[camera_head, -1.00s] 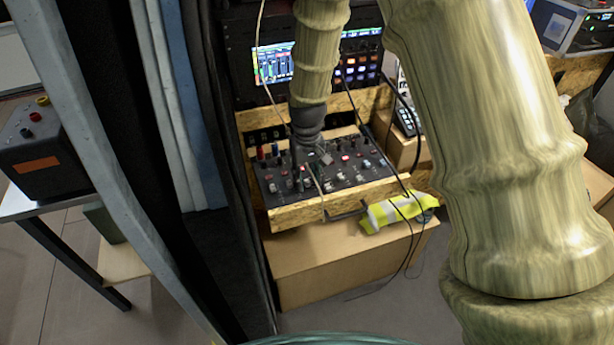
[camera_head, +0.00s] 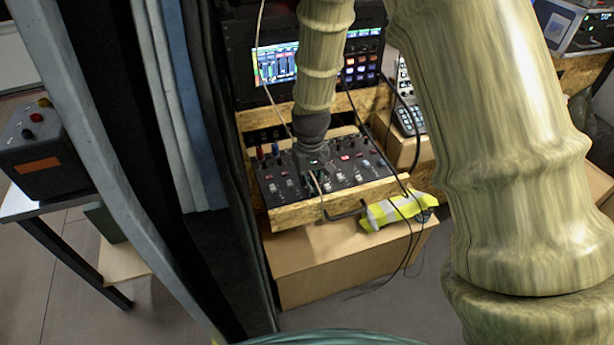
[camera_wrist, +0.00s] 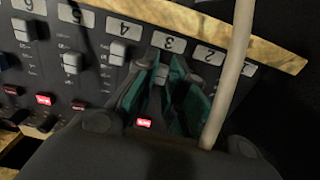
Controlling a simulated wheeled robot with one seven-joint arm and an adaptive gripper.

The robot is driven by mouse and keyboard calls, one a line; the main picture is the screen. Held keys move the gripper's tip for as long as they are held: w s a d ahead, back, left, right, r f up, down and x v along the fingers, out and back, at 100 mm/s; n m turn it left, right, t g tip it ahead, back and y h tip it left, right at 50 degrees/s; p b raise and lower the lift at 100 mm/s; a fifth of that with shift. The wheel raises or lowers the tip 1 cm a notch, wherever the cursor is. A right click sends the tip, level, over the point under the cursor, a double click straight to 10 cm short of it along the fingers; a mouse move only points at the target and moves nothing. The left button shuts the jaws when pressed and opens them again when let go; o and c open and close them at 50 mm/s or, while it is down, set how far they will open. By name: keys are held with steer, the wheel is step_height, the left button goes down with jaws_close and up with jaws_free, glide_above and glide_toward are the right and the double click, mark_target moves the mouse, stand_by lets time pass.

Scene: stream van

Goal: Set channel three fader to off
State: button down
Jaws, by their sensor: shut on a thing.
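The mixer (camera_head: 283,193) is a dark panel of faders, knobs and lit buttons on a wooden shelf. In the wrist view, white number labels run along its edge, with the 3 label (camera_wrist: 168,42) just beyond my fingers. My gripper (camera_wrist: 177,80) has green finger pads and reaches down onto the panel at channel three. It is shut on the channel three fader (camera_wrist: 162,73), a small grey cap partly hidden between the fingers. In the head view my gripper (camera_head: 316,172) covers that part of the panel. The channel four fader (camera_wrist: 117,52) stands beside it.
A pale cable (camera_wrist: 232,75) passes close beside my fingers. Dark cables (camera_head: 388,130) hang across the mixer's right side. A wooden rail (camera_head: 293,217) edges the panel in front. A yellow-and-grey cloth (camera_head: 398,210) lies on the cardboard box (camera_head: 330,265) below.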

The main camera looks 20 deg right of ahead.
mark_target(312, 196)
steer(key=shift+s, duration=0.65)
steer(key=c, duration=1.5)
jaws_free()
steer(key=shift+s+d, duration=0.1)
steer(key=shift+o, duration=0.2)
step_height(312, 196, up, 12)
steer(key=shift+f, duration=0.1)
